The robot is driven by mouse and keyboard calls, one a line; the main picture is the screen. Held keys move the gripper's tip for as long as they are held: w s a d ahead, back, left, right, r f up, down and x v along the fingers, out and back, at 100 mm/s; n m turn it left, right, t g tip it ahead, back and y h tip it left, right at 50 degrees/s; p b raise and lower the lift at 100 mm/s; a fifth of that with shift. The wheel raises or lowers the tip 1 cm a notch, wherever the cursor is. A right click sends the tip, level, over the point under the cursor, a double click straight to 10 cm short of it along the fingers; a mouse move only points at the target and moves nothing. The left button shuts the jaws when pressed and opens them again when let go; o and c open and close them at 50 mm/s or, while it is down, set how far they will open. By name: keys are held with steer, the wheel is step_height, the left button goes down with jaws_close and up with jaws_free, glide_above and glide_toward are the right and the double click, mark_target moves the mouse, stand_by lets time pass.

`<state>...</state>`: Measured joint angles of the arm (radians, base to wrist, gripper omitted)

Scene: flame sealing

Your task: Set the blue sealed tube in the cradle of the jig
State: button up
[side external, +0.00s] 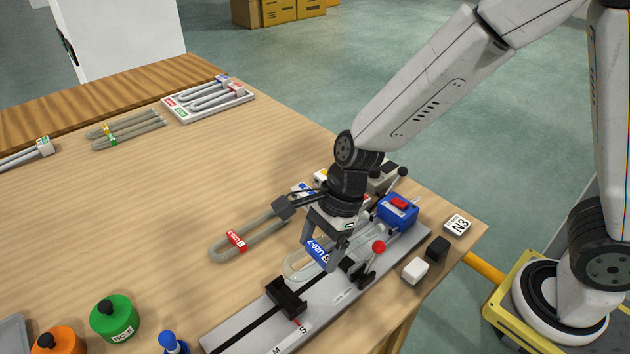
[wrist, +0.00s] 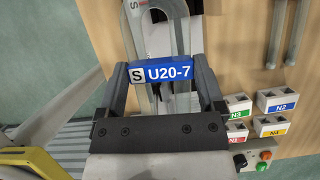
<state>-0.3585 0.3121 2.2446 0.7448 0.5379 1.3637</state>
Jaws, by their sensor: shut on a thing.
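The blue sealed tube (side external: 297,268) is a clear U-shaped tube with a blue label. In the wrist view its blue label (wrist: 170,73) reads "S U20-7" and spans between my fingers. My gripper (side external: 322,248) is shut on the tube at that label; both fingers also show in the wrist view (wrist: 164,84). The jig (side external: 250,325) is a long grey rail plate with a black slot. A black block (side external: 287,297) sits on it near the tube's bend. The tube is over the jig; I cannot tell whether it touches the cradle, which my gripper partly hides.
A red-knobbed lever (side external: 378,247) and a blue unit (side external: 398,211) stand at the jig's far end. Green (side external: 114,318) and orange (side external: 60,342) bottles stand at front left. The table's left middle is clear.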

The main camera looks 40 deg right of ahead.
mark_target(315, 246)
steer(key=shift+n, duration=0.4)
steer(key=shift+w+d+f, duration=0.3)
steer(key=shift+w+f, duration=0.4)
steer(key=shift+f, duration=0.15)
steer(key=shift+w+d+f, duration=0.25)
steer(key=shift+w+f, duration=0.4)
steer(key=shift+f, duration=0.15)
steer(key=shift+f, duration=0.2)
steer(key=shift+f, duration=3.4)
steer(key=o, duration=1)
steer(key=v, duration=0.7)
steer(key=shift+r, duration=0.4)
